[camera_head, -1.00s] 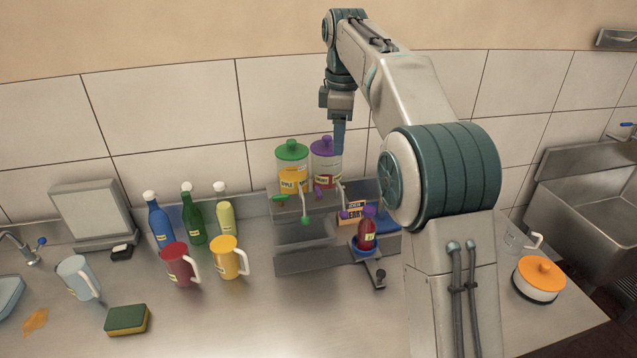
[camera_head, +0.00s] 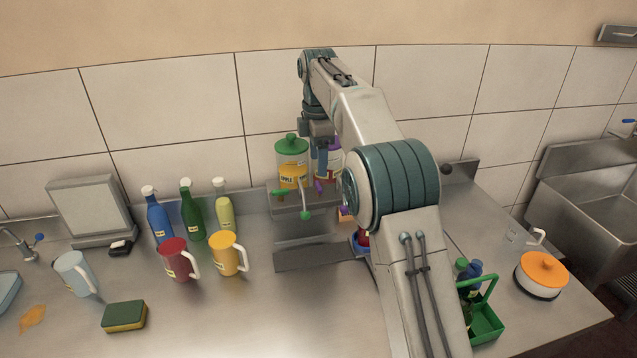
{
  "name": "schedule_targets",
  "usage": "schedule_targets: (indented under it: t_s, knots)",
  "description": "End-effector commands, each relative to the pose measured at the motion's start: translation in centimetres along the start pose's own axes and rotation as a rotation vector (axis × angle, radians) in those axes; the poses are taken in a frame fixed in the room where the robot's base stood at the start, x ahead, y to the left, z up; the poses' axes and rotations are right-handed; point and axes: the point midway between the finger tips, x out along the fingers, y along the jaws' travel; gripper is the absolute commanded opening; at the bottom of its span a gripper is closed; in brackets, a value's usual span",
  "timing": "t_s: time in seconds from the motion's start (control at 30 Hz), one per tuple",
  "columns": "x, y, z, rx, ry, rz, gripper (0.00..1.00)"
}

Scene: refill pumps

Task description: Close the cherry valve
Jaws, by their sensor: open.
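The cherry dispenser (camera_head: 336,166) with the purple lid stands on the steel stand, partly hidden behind my gripper and arm. A small purple valve handle (camera_head: 319,187) shows at its front left; whether it is open or closed is unclear. My gripper (camera_head: 322,172) is open and points down in front of the cherry dispenser, just above the purple handle. I cannot tell whether it touches the handle. A red bottle (camera_head: 363,237) sits in a blue ring (camera_head: 357,247) below, mostly hidden by my arm.
The green-lidded apple dispenser (camera_head: 291,152) with its green handle (camera_head: 280,193) stands close on the left. Bottles, a red jug (camera_head: 175,262) and a yellow jug (camera_head: 226,256) stand further left. A green caddy (camera_head: 487,322) and an orange-lidded pot (camera_head: 541,272) are at the right.

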Motion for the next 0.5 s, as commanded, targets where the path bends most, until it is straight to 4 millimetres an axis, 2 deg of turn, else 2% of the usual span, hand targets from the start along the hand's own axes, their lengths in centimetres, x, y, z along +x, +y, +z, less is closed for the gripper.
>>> schedule_targets:
  t_s: [0.1, 0.3, 0.5]
  knots:
    - [2.1, -0.1, 0.0, 0.0, 0.0, -0.002, 0.62]
    - [5.0, -0.1, 0.0, -0.001, -0.001, -0.001, 0.62]
    - [6.3, -0.1, 0.0, 0.0, 0.0, 0.001, 0.62]
